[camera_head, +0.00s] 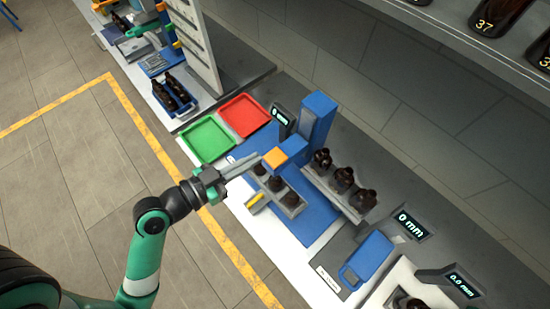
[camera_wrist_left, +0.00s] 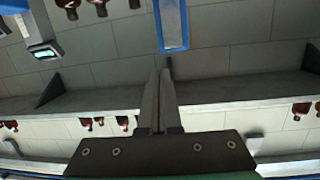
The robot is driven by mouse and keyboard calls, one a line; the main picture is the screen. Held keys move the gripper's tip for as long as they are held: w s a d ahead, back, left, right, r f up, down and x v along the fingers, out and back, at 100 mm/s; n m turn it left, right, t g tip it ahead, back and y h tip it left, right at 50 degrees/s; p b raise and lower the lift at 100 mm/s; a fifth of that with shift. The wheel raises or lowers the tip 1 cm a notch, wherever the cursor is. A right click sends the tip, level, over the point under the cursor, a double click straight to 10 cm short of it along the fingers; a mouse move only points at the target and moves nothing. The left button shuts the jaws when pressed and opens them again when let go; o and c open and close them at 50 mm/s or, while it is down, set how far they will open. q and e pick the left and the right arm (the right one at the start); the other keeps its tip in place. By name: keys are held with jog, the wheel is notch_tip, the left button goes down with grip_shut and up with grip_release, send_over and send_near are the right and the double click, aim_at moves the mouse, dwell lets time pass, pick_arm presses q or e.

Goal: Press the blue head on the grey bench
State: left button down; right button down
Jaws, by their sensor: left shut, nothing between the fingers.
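The blue head (camera_head: 294,146) juts from a blue column (camera_head: 318,120) on the grey bench. An orange pad (camera_head: 275,157) covers its front end. My left gripper (camera_head: 256,156) is shut and empty, with its fingertips just left of the orange pad; I cannot tell whether they touch it. Below the head, a grey holder (camera_head: 291,211) carries dark bottles (camera_head: 276,184). The left wrist view shows the shut fingers (camera_wrist_left: 160,75) pointing toward a blue-framed part (camera_wrist_left: 172,46), whose identity is unclear. My right gripper is not in view.
Green (camera_head: 207,139) and red (camera_head: 244,115) trays lie left of the column. Several brown bottles (camera_head: 342,180) stand in a rack right of it. A blue-framed device (camera_head: 366,260) and a display reading 0 mm (camera_head: 413,226) are farther right. A shelf (camera_head: 470,45) overhangs at the upper right.

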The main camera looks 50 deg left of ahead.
pick_arm(q)
jog(key=shift+n+g+y, duration=0.4)
jog(key=shift+n+y, duration=0.2)
jog(key=shift+n, duration=0.1)
jog(key=f, duration=0.1)
jog(key=s+a+f, duration=0.1)
jog(key=s+f, duration=0.1)
jog(key=shift+s+a+f, duration=0.15)
jog(key=shift+a+f, duration=0.15)
jog(key=shift+a, duration=0.05)
jog(key=p, duration=0.1)
send_over(270, 162)
notch_tip(270, 162, down, 2)
jog(key=shift+s+f, duration=0.1)
notch_tip(270, 162, down, 4)
jog(key=shift+a+f+b, duration=0.1)
jog(key=shift+b, duration=0.3)
